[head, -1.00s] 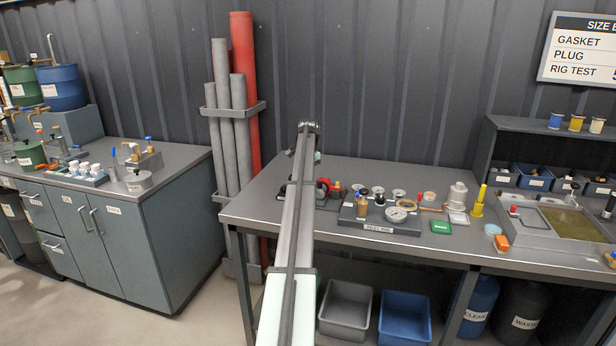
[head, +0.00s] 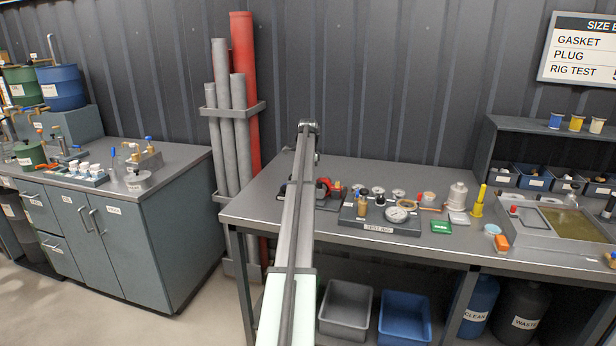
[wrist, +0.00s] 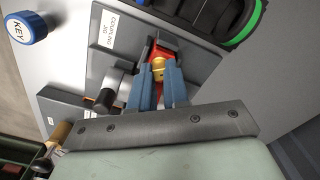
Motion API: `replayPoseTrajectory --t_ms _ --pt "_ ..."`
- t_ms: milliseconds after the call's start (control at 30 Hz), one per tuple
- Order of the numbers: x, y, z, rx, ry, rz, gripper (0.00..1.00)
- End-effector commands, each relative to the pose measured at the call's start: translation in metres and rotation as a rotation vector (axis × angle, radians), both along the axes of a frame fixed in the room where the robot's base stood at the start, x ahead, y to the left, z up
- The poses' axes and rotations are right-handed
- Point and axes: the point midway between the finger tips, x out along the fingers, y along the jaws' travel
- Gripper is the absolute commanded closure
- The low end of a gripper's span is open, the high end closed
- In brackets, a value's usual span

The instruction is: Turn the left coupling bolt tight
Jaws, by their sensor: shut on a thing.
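The coupling jig (wrist: 110,60), a grey plate with a "COUPLING JIG" label, fills the middle of the wrist view. A red coupling part (wrist: 160,48) with a brass-yellow bolt (wrist: 158,66) sits on it. My gripper (wrist: 160,78) has its blue fingers closed around the bolt, which shows between their tips. The lower part of the bolt is hidden. In the head view the red coupling (head: 326,187) shows just right of my arm, which hides the gripper and the bolt.
A grey cylinder with a black end (wrist: 106,98) stands close left of the fingers. A blue "KEY" knob (wrist: 27,28) is at upper left, and a black part with a green ring (wrist: 247,22) at upper right. The test rig (head: 378,225) stands right of the jig.

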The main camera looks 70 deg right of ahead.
Motion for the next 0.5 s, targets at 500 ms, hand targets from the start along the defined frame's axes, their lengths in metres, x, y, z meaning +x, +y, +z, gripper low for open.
replayPoseTrajectory --t_ms 500 --pt "0.0001 0.0000 0.0002 0.000 0.000 0.000 0.65"
